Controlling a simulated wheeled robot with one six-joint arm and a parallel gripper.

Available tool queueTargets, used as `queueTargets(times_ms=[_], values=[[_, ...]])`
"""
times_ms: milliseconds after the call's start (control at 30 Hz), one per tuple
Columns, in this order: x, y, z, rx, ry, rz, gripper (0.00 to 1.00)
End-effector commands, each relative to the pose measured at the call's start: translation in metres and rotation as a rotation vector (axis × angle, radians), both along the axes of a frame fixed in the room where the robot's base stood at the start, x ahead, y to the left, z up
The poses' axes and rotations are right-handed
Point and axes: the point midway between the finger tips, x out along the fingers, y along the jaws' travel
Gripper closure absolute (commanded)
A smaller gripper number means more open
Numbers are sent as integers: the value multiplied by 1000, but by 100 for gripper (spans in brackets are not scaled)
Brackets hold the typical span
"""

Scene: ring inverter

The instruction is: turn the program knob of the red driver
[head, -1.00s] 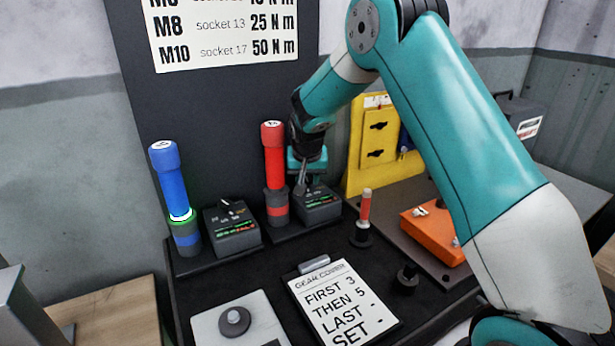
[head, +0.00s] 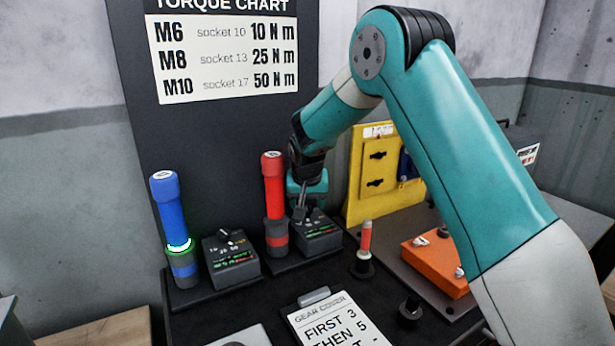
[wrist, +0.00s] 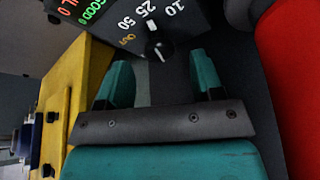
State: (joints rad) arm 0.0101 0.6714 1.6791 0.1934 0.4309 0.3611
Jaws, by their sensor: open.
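The red driver (head: 274,187) stands upright in its holder, left of its dark control box (head: 318,236). The box has a program knob (wrist: 158,48) on a dial marked 10, 25, 50 and an orange word. The knob is dark with a white pointer. My gripper (head: 301,212) is at the box's top, pointing down. In the wrist view my gripper (wrist: 162,70) is open, its two teal fingers apart, with the knob just beyond and between the fingertips. I cannot tell whether they touch it. In the head view my gripper hides the knob.
A blue driver (head: 169,212) with a lit green ring and its own box (head: 231,258) stand to the left. A small red-handled tool (head: 365,240), an orange block (head: 437,262) and a yellow panel (head: 376,165) are to the right. A clipboard (head: 335,322) lies in front.

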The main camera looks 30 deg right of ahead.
Motion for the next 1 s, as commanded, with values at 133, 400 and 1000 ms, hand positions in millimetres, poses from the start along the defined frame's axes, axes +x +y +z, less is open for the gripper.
queueTargets(times_ms=[133,400,1000], values=[[-12,7,34,0,-6,1,39],[-35,19,97,0,-6,1,39],[-52,28,141,0,0,1,39]])
